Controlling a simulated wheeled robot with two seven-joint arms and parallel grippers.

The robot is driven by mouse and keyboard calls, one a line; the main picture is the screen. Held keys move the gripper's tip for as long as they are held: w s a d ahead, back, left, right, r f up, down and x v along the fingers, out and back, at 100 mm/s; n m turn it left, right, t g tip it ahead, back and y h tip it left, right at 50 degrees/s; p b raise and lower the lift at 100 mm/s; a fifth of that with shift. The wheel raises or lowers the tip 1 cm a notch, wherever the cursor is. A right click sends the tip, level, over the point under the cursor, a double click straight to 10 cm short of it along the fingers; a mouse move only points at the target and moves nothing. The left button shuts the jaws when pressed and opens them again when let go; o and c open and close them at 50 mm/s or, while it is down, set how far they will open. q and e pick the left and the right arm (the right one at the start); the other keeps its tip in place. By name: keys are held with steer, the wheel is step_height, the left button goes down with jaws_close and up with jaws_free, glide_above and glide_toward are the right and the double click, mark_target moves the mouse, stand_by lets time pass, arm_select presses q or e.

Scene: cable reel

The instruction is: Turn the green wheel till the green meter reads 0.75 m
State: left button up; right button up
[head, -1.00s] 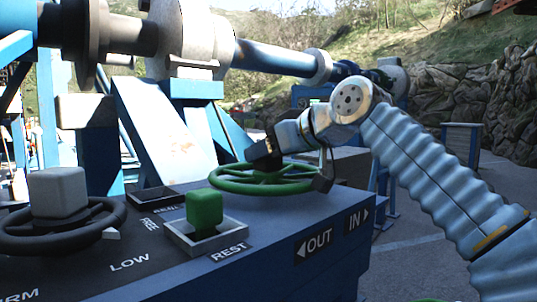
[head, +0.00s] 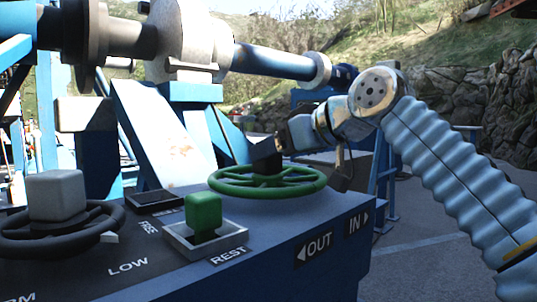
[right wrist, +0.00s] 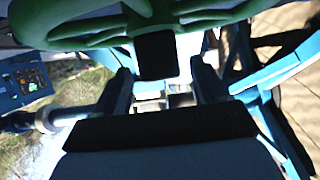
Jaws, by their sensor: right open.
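The green wheel (head: 268,190) lies flat on the right end of the dark-topped console in the head view. My right gripper (head: 266,157) comes in from the right and sits just above the wheel's far side. In the right wrist view the wheel (right wrist: 205,17) crosses the top. My right fingers (right wrist: 160,85) are open there, with a dark block (right wrist: 155,55) lying ahead between their tips. I cannot tell whether the fingers touch it. I see no readable green meter. My left gripper is not in view.
A green block handle (head: 203,211) stands in a pale square holder marked REST. A black wheel with a grey block (head: 57,196) is at the left. IN and OUT labels (head: 317,246) mark the console front. Blue machinery rises behind; open pavement lies right.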

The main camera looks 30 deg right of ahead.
steer(key=v, duration=1)
steer(key=shift+s+r, duration=0.15)
steer(key=shift+s, duration=0.1)
steer(key=shift+d, duration=0.1)
